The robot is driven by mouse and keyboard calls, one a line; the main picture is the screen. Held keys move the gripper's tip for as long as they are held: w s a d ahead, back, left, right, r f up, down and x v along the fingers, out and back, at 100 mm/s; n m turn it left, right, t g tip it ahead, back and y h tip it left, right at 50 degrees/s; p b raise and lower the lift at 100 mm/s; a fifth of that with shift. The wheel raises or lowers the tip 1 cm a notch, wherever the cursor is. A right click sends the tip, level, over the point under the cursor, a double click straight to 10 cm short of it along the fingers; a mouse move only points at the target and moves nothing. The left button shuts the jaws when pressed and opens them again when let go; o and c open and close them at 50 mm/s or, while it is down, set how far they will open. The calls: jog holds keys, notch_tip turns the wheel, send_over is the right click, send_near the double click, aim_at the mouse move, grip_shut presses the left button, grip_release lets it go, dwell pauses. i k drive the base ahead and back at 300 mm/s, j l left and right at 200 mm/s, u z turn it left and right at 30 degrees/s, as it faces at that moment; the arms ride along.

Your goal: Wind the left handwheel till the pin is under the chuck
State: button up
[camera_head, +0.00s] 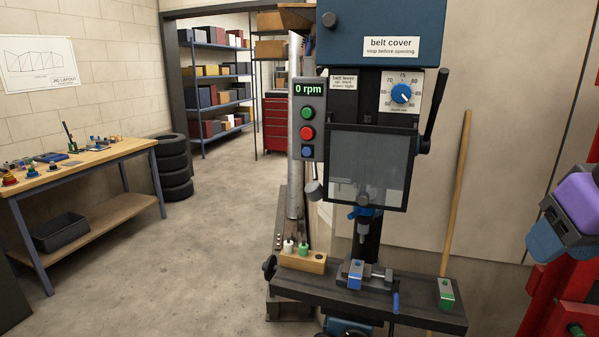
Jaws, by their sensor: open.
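The left handwheel (269,267) is a small black wheel at the left end of the dark drill-press table (420,305). The chuck (361,232) hangs below the clear guard (367,168), above and behind the vise. The vise (381,275) sits mid-table and has a blue block (355,277) at its left. I cannot make out the pin clearly at this size. My gripper's fingers are not in view; purple and blue parts at the right edge appear to belong to my arm.
A wooden block (303,262) with white and green pieces stands at the table's left end, near the handwheel. A blue-handled lever (396,302) hangs at the front. Open floor (215,255) lies left, before the workbench (95,155).

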aim_at(268, 267)
jog(key=i+j+z, duration=0.2)
jog(key=j, duration=0.85)
jog(key=i+j+z, duration=0.2)
jog(key=j, duration=0.85)
jog(key=j+z, duration=0.2)
jog(key=j, duration=0.85)
